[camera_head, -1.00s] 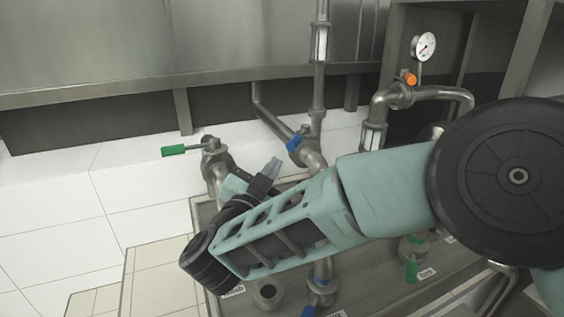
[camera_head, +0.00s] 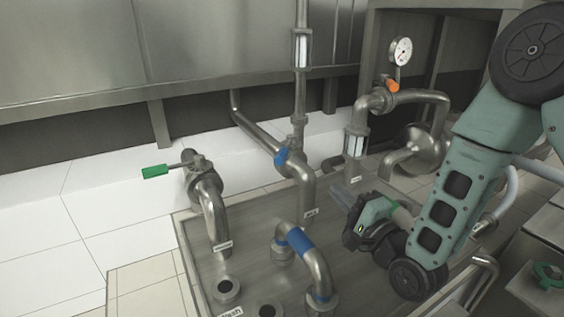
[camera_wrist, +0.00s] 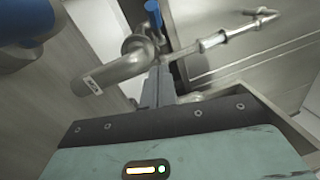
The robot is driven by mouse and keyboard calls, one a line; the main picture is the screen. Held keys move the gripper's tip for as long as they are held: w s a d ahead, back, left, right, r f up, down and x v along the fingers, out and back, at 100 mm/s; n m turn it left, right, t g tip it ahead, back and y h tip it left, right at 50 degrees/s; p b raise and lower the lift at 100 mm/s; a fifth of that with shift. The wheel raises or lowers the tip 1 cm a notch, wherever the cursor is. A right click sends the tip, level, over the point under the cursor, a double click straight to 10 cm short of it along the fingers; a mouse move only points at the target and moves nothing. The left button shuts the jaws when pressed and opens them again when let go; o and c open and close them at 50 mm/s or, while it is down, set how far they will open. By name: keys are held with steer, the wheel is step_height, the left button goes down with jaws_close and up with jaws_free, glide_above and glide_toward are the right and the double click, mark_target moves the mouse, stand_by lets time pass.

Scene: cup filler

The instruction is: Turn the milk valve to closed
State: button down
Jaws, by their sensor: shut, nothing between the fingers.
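A valve with a blue handle (camera_head: 282,157) sits on a steel pipe in the middle of the head view. The small label (camera_head: 310,213) below it is hard to read, but seems to say milk. The handle looks short and tilted; I cannot tell whether the valve is open or closed. The blue handle also shows at the top of the wrist view (camera_wrist: 153,12), beyond my fingers. My gripper (camera_wrist: 157,82) is shut and empty, pointing toward this pipe and apart from the handle. In the head view it is right of the pipe, its fingertips hard to make out.
A green-handled valve (camera_head: 155,171) stands at the left. An orange handle (camera_head: 393,85) sits below a round gauge (camera_head: 401,51). A bent pipe with blue bands (camera_head: 300,240) rises from the steel counter (camera_head: 245,255), left of my gripper. A vertical pipe stands above the blue-handled valve.

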steer(key=p, duration=0.3)
glide_toward(286, 149)
steer(key=w+d+f, duration=0.1)
steer(key=w, duration=0.2)
steer(key=a, duration=0.2)
steer(key=a+p, duration=0.1)
steer(key=shift+w+a+r, duration=0.2)
steer(key=shift+w+a, duration=0.2)
